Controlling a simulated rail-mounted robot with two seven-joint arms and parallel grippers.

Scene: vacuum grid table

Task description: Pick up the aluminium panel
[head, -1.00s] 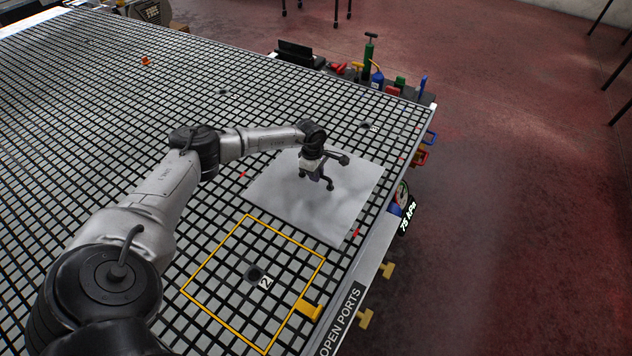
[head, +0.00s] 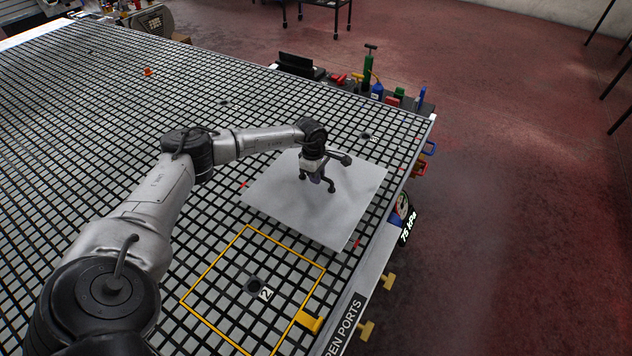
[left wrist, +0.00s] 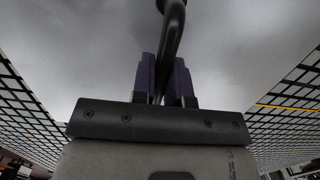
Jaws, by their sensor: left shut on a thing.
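The aluminium panel (head: 350,205) is a flat pale grey sheet in the head view, above the grid table near its right edge. It appears slightly raised and roughly level. A dark lifter (head: 331,184) with several feet or cups stands on the panel. My left gripper (head: 314,172) is over the panel's middle, shut on the lifter's handle. In the left wrist view, the dark handle (left wrist: 174,45) runs between the purple finger pads (left wrist: 163,85), and the panel (left wrist: 80,45) fills the background. The contact under the cups is too small to tell. My right gripper is out of view.
A yellow outlined square (head: 213,263) marked 2 lies in front of the panel on the grid table (head: 120,130). Tools and bottles (head: 368,70) stand at the far right edge. The table's left is mostly clear.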

